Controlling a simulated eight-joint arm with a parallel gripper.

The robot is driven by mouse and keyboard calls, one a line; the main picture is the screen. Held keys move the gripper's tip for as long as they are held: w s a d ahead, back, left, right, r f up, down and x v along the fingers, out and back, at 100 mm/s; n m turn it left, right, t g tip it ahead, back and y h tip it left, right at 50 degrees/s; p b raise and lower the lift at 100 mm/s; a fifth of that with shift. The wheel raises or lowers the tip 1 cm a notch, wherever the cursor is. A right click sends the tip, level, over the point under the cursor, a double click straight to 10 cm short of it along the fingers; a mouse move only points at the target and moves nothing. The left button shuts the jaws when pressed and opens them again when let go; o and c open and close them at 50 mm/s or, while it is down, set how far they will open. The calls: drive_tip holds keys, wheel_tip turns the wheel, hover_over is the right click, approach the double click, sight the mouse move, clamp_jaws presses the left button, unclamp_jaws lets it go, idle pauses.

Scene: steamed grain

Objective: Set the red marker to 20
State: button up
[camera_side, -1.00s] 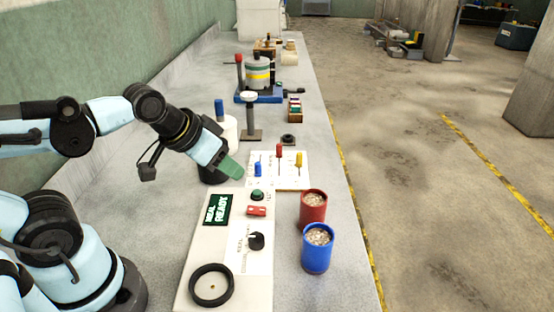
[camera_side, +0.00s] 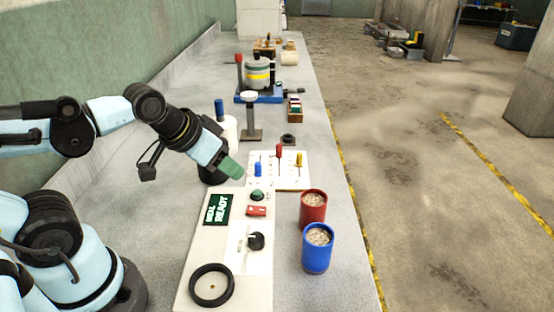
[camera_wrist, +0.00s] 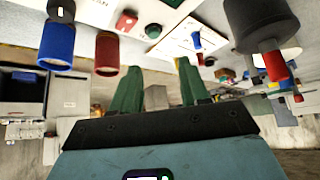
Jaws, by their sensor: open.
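The red marker (camera_side: 279,152) stands upright on a white board (camera_side: 290,184), between a blue marker (camera_side: 257,169) and a yellow marker (camera_side: 299,160). Any scale on the board is too small to read. My gripper (camera_side: 231,168), with green fingers, is left of the board, near the blue marker and apart from the red one. In the wrist view my gripper (camera_wrist: 157,88) has its fingers spread with nothing between them. The board (camera_wrist: 178,42) and blue marker (camera_wrist: 197,40) show beyond the fingers there.
A panel (camera_side: 210,245) with a READY display, a red switch and a black dial lies in front of the board. A red cup (camera_side: 312,212) and a blue cup (camera_side: 316,252) of grain stand to its right. A pole stand (camera_side: 251,120) and a striped pot (camera_side: 257,75) are behind.

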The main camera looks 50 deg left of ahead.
drive_tip(key=shift+w, duration=0.1)
drive_tip(key=w+a+r+g, duration=0.35)
drive_tip(key=w+r, duration=0.35)
drive_tip(key=w, duration=0.6)
drive_tip(key=g, duration=0.4)
hover_over(279, 144)
wheel_tip(279, 144, down, 7)
wheel_tip(279, 144, down, 12)
drive_tip(key=shift+d+r, duration=0.1)
drive_tip(key=shift+r, duration=0.1)
drive_tip(key=shift+c, duration=0.3)
clamp_jaws()
